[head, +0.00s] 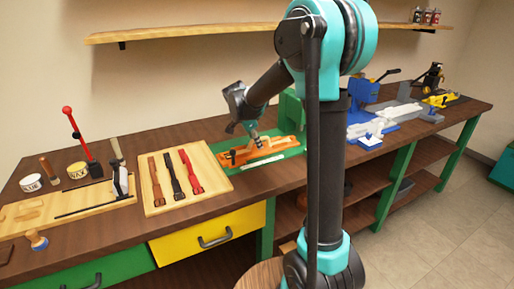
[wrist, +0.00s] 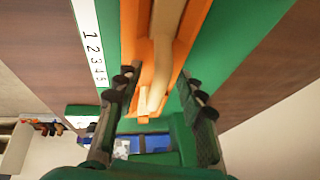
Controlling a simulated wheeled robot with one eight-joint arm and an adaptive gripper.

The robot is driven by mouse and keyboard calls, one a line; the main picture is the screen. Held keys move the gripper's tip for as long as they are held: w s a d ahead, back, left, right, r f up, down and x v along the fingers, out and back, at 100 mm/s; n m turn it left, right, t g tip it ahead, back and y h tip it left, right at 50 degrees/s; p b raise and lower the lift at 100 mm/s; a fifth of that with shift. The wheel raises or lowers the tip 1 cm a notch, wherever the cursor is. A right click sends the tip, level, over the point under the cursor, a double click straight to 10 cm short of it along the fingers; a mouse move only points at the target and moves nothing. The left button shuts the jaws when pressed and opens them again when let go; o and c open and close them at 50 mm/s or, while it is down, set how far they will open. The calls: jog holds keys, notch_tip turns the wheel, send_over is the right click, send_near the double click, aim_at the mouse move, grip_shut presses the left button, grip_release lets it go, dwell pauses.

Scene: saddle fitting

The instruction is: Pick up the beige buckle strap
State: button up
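A beige strap (wrist: 168,45) lies lengthwise in a long orange fixture (wrist: 133,30) in the wrist view; its near end lies in the gap between my fingers. My gripper (wrist: 155,88) is open, one finger on each side of the strap, with no visible contact. I cannot tell how far above the strap the fingertips are. In the head view my gripper (head: 253,134) points down over the orange fixture (head: 238,156) on its green base (head: 292,151). The strap and its buckle are not clear there.
A white numbered ruler (wrist: 91,45) runs beside the fixture. Left of it, a wooden board (head: 215,177) holds brown, black and red straps. Tins and tools stand farther left. Blue and grey devices (head: 368,120) stand to the right. A wall shelf (head: 190,31) hangs above.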

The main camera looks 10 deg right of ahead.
jog(key=shift+f, duration=0.15)
grip_shut()
dwell(0.4)
